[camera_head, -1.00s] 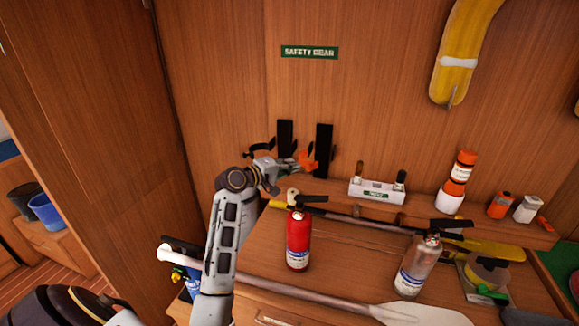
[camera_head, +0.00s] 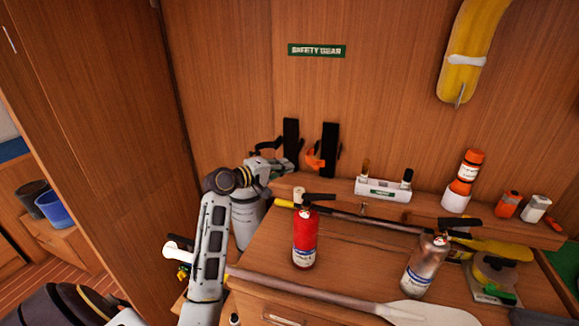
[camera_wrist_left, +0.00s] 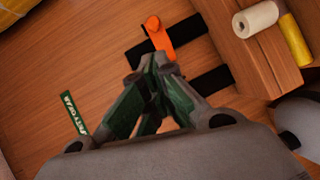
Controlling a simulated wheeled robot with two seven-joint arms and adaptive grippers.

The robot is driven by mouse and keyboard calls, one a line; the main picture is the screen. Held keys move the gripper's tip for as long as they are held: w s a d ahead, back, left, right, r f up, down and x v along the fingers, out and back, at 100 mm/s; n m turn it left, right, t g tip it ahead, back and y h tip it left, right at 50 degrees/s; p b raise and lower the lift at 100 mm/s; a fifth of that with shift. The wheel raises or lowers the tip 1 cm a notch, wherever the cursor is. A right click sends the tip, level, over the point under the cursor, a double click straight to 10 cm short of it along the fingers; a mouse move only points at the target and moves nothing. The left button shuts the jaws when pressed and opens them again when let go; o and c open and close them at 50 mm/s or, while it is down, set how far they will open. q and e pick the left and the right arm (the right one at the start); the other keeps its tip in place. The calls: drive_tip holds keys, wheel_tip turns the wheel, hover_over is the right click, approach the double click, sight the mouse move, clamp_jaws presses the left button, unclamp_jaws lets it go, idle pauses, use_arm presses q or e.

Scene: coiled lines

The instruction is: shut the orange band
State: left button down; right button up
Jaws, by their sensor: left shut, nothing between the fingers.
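The orange band (camera_head: 314,158) is on the right one of two upright black strips (camera_head: 329,148) on the wooden wall. In the left wrist view the orange band (camera_wrist_left: 160,38) is a short curved strap with a rounded end, lying across a black strip (camera_wrist_left: 190,38). I cannot tell whether its end is fastened. My left gripper (camera_head: 286,166) is shut and empty, left of the band and apart from it in the head view. Its green-padded fingers (camera_wrist_left: 155,68) are just below the band in the wrist view. My right gripper is not in view.
A red extinguisher (camera_head: 304,240) and a silver one (camera_head: 425,265) stand on the bench. A paddle (camera_head: 340,290) lies in front. A ledge at the wall's foot holds a white box (camera_head: 382,190) and an orange-and-white bottle (camera_head: 462,180). The wall above the strips is mostly clear.

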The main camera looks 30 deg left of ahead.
use_arm(q)
drive_tip(key=shift+b+v, duration=0.45)
drive_tip(key=shift+v, duration=2.2)
drive_tip(key=shift+d, duration=0.2)
drive_tip(key=shift+s+f, duration=0.1)
drive_tip(key=shift+f, duration=0.1)
